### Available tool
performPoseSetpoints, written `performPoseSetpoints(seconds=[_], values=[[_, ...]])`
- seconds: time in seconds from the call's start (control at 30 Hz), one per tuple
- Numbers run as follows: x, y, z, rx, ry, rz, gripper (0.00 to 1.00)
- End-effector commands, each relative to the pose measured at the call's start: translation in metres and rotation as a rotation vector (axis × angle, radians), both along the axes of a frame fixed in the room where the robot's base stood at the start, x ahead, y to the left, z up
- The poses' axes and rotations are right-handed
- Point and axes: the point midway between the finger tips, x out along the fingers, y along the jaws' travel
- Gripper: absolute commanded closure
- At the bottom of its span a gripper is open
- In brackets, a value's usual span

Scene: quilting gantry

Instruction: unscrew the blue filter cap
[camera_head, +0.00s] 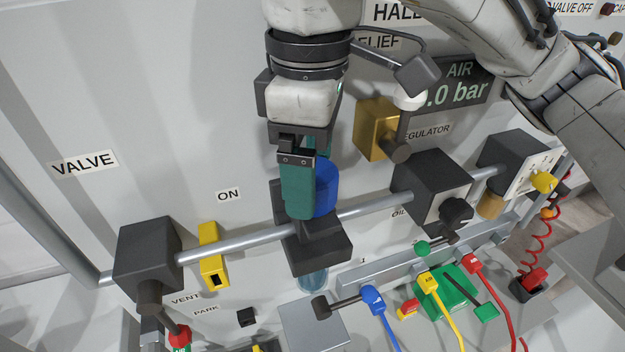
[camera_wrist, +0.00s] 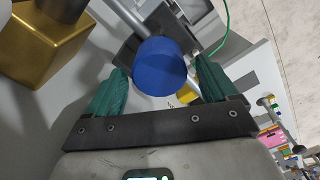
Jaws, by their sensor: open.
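The blue filter cap (camera_head: 326,188) sits on top of a dark filter block (camera_head: 318,255) on the pipe, with a clear bowl (camera_head: 312,278) below. In the wrist view the cap (camera_wrist: 160,66) shows as a round blue knob between the two green fingers. My gripper (camera_head: 306,205) points down at the cap in the head view, and its near finger covers the cap's left part. In the wrist view my gripper (camera_wrist: 163,88) is open, with a gap visible on each side of the cap. I cannot tell how deep the cap sits between the fingers.
A brass regulator block (camera_head: 378,128) stands right of my gripper. A dark block with a black knob (camera_head: 432,190) is further right on the pipe (camera_head: 375,207). A yellow valve handle (camera_head: 212,255) is at left. Coloured hoses and a green block (camera_head: 447,292) lie below right.

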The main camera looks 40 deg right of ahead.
Motion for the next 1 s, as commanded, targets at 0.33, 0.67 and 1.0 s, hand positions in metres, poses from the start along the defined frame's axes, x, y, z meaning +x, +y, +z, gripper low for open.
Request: performPoseSetpoints(seconds=[0.33,0.67,1.0], values=[[0.0005,-0.0012,0.0003,-0.001,-0.001,-0.287,0.09],[0.0001,-0.001,0.0001,-0.002,-0.001,-0.525,0.09],[-0.0002,-0.0008,0.0001,0.0,-0.001,-0.762,0.09]])
